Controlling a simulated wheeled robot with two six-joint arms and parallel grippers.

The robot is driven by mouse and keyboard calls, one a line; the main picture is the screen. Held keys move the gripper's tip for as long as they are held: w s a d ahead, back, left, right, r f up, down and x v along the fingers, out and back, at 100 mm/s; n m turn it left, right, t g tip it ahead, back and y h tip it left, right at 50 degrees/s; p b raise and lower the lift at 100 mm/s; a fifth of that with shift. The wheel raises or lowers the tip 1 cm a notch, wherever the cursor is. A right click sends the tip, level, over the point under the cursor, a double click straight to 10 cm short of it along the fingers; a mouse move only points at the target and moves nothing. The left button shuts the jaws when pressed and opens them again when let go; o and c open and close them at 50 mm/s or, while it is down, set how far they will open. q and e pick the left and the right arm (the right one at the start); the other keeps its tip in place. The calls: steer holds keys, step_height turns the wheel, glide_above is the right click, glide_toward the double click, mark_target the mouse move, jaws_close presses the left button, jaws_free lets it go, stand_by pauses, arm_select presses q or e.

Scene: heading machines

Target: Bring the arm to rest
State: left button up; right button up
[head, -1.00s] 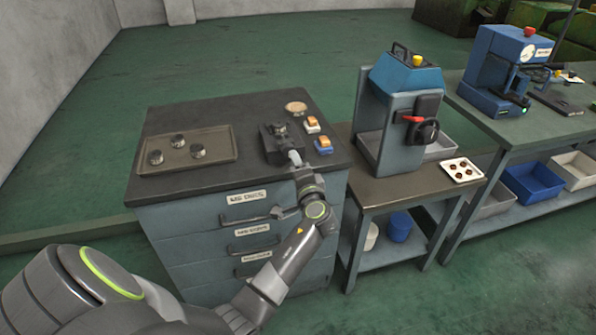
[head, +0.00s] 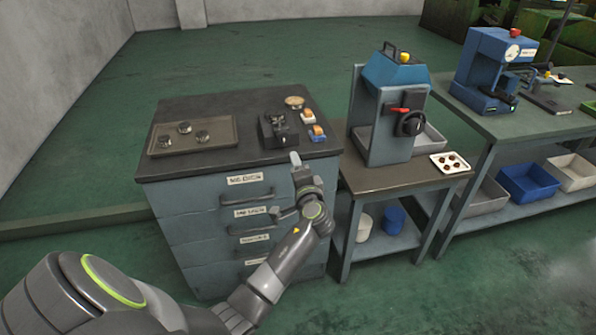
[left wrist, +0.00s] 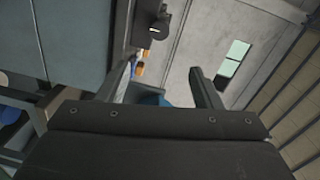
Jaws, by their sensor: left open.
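My left arm reaches in from the lower left of the head view. Its gripper (head: 294,160) is in front of the drawer cabinet (head: 207,225), near the front right edge of the cabinet's dark top. In the left wrist view the two fingers of the left gripper (left wrist: 162,88) stand wide apart with nothing between them. A small dark device (head: 278,131) sits on the cabinet top just behind the gripper, apart from it. My right gripper is in neither view.
A blue press (head: 391,110) stands on a small table (head: 375,178) to the right. A workbench (head: 490,125) with bins is further right.

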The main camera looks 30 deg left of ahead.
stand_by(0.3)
arm_select(q)
steer(key=s+d+f+g+h, duration=0.1)
steer(key=s+f+h, duration=0.2)
steer(key=f, duration=0.8)
steer(key=s+f+g+h, duration=0.1)
steer(key=s+f+h, duration=0.15)
steer(key=f, duration=0.85)
steer(key=s+d+f+g+h, duration=0.2)
steer(key=s+f+g+h, duration=0.1)
steer(key=s+f, duration=1.1)
steer(key=s+d+f+n+g+h, duration=0.1)
steer(key=s+f, duration=0.4)
steer(key=s, duration=0.6)
steer(key=s+d+f+n+g+h, duration=0.1)
steer(key=s+f+n, duration=0.3)
steer(key=s, duration=0.8)
steer(key=s+d+f+n+g+h, duration=0.1)
steer(key=s+d+f+n+g, duration=0.1)
steer(key=s+f, duration=0.5)
steer(key=s+d+g, duration=0.1)
steer(key=s, duration=0.4)
steer(key=shift+d+f+g, duration=0.15)
steer(key=shift+f+g, duration=0.1)
steer(key=shift+g, duration=0.05)
